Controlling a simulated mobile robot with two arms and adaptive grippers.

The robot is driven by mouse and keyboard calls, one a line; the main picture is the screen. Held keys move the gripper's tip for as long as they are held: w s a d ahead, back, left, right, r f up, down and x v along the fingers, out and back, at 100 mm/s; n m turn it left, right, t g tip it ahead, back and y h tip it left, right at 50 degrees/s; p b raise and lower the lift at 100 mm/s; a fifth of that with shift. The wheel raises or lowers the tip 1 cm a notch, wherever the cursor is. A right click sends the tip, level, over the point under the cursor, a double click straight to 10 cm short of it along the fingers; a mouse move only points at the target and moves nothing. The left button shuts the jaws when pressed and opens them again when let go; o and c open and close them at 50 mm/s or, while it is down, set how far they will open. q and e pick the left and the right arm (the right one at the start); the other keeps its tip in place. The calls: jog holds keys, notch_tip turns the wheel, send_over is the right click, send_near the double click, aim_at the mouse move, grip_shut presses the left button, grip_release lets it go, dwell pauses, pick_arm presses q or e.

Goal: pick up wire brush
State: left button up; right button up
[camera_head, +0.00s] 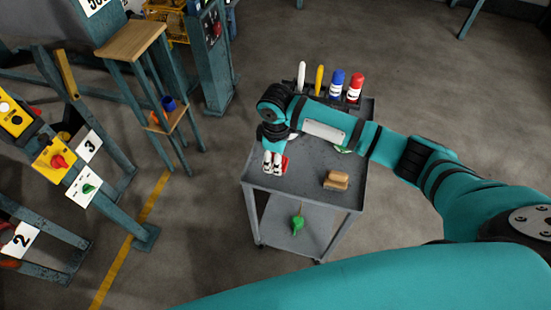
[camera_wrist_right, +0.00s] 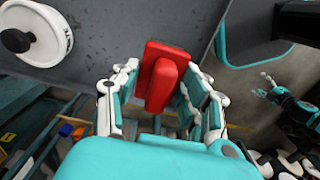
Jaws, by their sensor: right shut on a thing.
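My right gripper (camera_head: 272,168) is over the left edge of the grey cart top (camera_head: 302,183). It is shut on a red block-like object (camera_head: 284,163), which shows in the right wrist view (camera_wrist_right: 163,75) with a raised ridge between the fingers. No bristles show on it, so I cannot tell for certain that it is the wire brush. A tan block-shaped item (camera_head: 337,181) lies on the cart to its right. My left gripper (camera_wrist_right: 266,88) shows small at the right of the right wrist view, its fingers apart and empty.
Two markers, a blue-capped bottle (camera_head: 337,84) and a red-capped bottle (camera_head: 355,87) stand at the cart's back. A white round item with a black knob (camera_wrist_right: 33,35) lies near. A green item (camera_head: 297,225) is on the lower shelf. A wooden-topped stand (camera_head: 132,40) is left.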

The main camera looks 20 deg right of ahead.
jog(key=s+a+r, duration=0.1)
jog(key=s+a, duration=0.2)
jog(key=s, duration=1.1)
jog(key=shift+r+b, duration=0.2)
jog(key=shift+b, duration=0.25)
